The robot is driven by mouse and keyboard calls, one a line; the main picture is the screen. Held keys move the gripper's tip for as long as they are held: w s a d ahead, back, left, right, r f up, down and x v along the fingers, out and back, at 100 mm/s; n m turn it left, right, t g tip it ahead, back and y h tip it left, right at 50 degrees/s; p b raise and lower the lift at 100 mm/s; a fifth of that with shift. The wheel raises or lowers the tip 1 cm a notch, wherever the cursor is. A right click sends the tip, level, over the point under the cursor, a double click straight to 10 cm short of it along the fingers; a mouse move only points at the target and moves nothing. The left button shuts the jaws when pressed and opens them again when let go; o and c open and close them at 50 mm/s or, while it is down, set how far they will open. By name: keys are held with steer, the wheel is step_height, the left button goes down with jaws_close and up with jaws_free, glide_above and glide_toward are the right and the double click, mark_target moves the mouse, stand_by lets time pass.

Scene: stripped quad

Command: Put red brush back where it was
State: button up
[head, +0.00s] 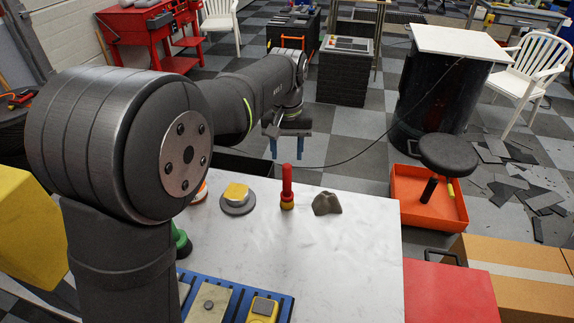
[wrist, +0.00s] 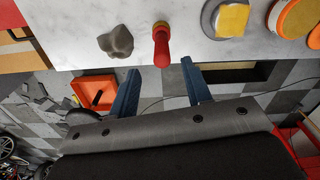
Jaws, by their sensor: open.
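The red brush (head: 287,188) stands upright on the white table (head: 330,260) near its far edge, with a yellowish band low down. It also shows in the wrist view (wrist: 161,48), top centre, its handle toward the camera. My gripper (head: 290,144) is open and empty, beyond the table's far edge and apart from the brush. In the wrist view its two blue fingers (wrist: 160,75) are spread wide, with the brush handle lying between their directions, just past the tips. The brush's bristles cannot be made out.
A grey lump (head: 327,204) stands right of the brush; a yellow-topped round piece (head: 238,197) stands left. A blue tray (head: 232,293) holds several items at the front. An orange bin (head: 405,200) with a black stool stands right, beside a red box (head: 449,294). The table's right middle is clear.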

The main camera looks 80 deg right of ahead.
mark_target(287, 168)
steer(key=shift+r, duration=1.35)
step_height(287, 168, down, 12)
steer(key=shift+f, duration=0.1)
steer(key=shift+r, duration=1.85)
